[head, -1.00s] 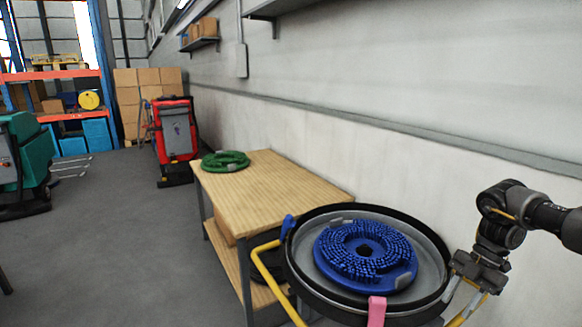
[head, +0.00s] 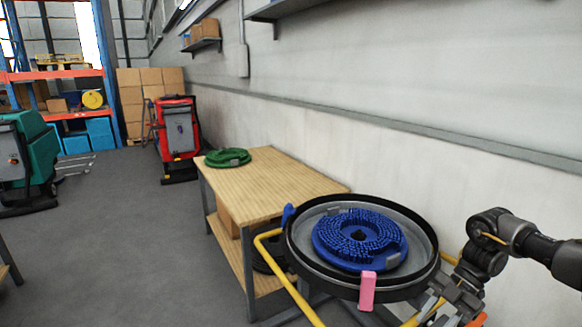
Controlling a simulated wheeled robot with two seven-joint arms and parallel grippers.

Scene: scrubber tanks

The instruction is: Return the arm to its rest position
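My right arm comes in from the right edge. Its gripper (head: 450,309) points down beside the right front of the round black-rimmed deck (head: 431,247), apart from the blue brush. Its fingertips run to the bottom edge of the picture, so whether they are open is unclear. The blue disc brush (head: 345,240) lies bristles up inside the deck, with grey lugs at its edge. A pink tab (head: 367,291) hangs on the front of the rim. My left gripper is not in view.
A yellow tube frame (head: 268,262) runs around the deck. Behind stands a wooden workbench (head: 275,183) with a green disc (head: 228,157) on it. A red scrubber (head: 177,135) and a teal machine (head: 30,160) stand farther back. The floor at left is mostly clear. A wall bounds the right.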

